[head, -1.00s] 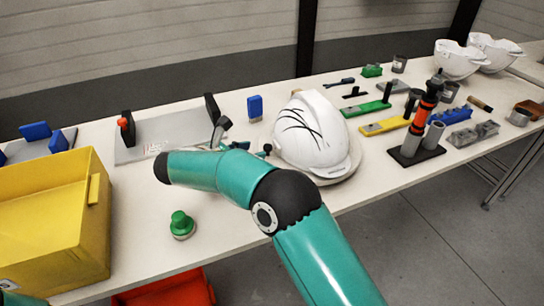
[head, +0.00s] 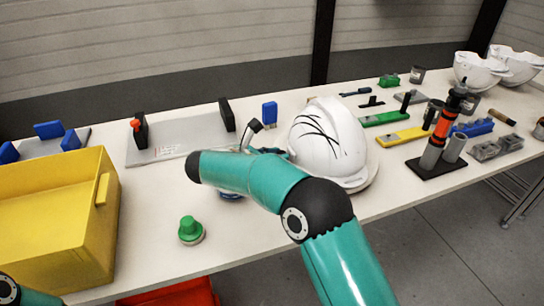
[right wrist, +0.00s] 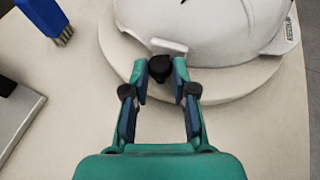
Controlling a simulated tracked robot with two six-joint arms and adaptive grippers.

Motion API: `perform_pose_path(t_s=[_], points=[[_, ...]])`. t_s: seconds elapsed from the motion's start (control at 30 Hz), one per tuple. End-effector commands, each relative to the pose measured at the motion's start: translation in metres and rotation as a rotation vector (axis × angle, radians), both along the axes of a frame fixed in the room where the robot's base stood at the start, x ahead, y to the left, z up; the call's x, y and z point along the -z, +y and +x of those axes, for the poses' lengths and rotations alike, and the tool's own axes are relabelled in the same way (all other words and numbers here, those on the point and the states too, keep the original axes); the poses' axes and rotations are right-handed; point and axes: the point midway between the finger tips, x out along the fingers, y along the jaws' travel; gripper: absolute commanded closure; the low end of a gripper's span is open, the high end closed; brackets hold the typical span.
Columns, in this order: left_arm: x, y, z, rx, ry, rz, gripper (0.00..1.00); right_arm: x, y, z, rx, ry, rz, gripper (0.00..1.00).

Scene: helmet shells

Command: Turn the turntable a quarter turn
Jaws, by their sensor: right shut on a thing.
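The round cream turntable (head: 371,178) stands on the table with a white helmet shell (head: 325,148) on it. Dark curved lines mark the shell. In the right wrist view, the turntable's rim (right wrist: 245,97) curves under the helmet (right wrist: 215,25). A black knob (right wrist: 159,69) stands at the rim, between the fingertips of my right gripper (right wrist: 160,74), which is shut on it. In the head view, my right gripper (head: 274,151) is small and partly hidden by its own arm, at the turntable's left side. My left gripper is out of view.
A grey plate with black uprights (head: 180,142) lies to the left, with a blue-handled brush (head: 270,112) behind. A green knob (head: 189,229) and a yellow crate (head: 60,225) stand nearer. A dark stand (head: 438,167) and tools fill the right. Bare table lies in front of the turntable.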

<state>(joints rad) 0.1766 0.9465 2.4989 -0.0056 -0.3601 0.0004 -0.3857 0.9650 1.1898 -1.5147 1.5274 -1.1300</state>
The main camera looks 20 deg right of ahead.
Motion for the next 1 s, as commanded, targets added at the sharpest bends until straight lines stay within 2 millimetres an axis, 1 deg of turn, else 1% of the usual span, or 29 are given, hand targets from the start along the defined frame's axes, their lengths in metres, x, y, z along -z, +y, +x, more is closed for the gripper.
perform_pose_path(t_s=[0.2, 0.23, 0.3, 0.4, 1.0], points=[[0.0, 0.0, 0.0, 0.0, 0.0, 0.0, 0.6, 0.0, 0.001, 0.0, 0.0, 0.0, 0.0, 1.0], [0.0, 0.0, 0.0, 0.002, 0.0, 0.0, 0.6, 0.001, 0.012, 0.001, -0.005, 0.0, 0.0, 1.0], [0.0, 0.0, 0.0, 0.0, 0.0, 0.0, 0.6, 0.001, 0.006, 0.001, -0.004, 0.001, 0.001, 1.0], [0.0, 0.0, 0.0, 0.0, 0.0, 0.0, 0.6, 0.001, 0.002, 0.0, -0.003, 0.001, 0.0, 1.0], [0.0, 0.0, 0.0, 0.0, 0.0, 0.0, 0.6, 0.0, -0.009, 0.001, 0.0, 0.001, -0.003, 1.0]])
